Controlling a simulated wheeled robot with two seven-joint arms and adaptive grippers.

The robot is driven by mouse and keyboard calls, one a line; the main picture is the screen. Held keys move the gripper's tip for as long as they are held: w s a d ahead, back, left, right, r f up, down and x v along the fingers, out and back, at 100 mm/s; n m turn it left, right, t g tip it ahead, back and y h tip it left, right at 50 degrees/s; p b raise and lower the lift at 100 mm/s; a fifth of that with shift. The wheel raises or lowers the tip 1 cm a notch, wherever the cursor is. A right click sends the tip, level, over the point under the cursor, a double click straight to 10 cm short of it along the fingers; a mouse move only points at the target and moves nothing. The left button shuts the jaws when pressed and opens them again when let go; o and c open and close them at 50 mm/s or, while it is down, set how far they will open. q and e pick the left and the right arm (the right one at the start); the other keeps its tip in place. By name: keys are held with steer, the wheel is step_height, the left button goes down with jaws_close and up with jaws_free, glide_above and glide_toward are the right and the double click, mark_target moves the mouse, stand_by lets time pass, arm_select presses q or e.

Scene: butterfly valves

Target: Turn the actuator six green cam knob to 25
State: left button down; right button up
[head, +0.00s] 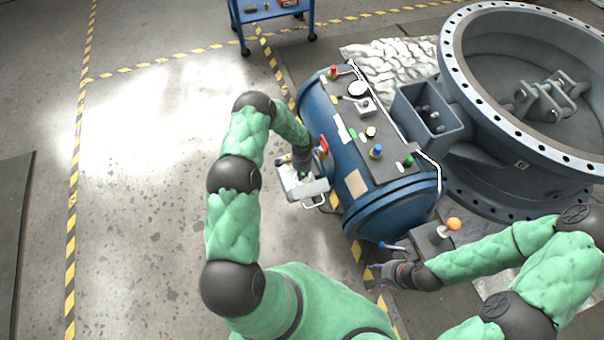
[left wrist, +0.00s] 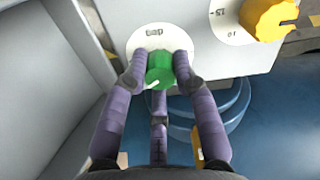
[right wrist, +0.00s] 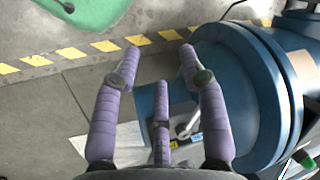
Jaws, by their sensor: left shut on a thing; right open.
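The green cam knob (left wrist: 160,68) sits on a white round dial (left wrist: 150,38) on a light grey box, seen in the left wrist view. A white pointer mark shows on the knob's lower left side. My left gripper (left wrist: 160,72) is shut on the knob, with fingers on both its sides. In the head view my left gripper (head: 303,172) is at the grey box (head: 305,188) on the near side of the blue cylinder; the knob is hard to make out there. My right gripper (right wrist: 162,60) is open and empty, and in the head view (head: 380,272) it is near the cylinder's lower end.
A yellow knob (left wrist: 268,18) with a numbered dial is right of the green one. The blue cylinder (head: 345,165) carries several coloured knobs on top. A large flanged valve (head: 520,100) stands behind. A blue cart (head: 270,12) is at the back. Floor at left is clear.

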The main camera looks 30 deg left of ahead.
mark_target(302, 173)
arm_select(q)
steer(key=n, duration=0.5)
steer(key=shift+n, duration=0.4)
stand_by(0.3)
steer(key=c, duration=1)
jaws_free()
step_height(302, 173, up, 12)
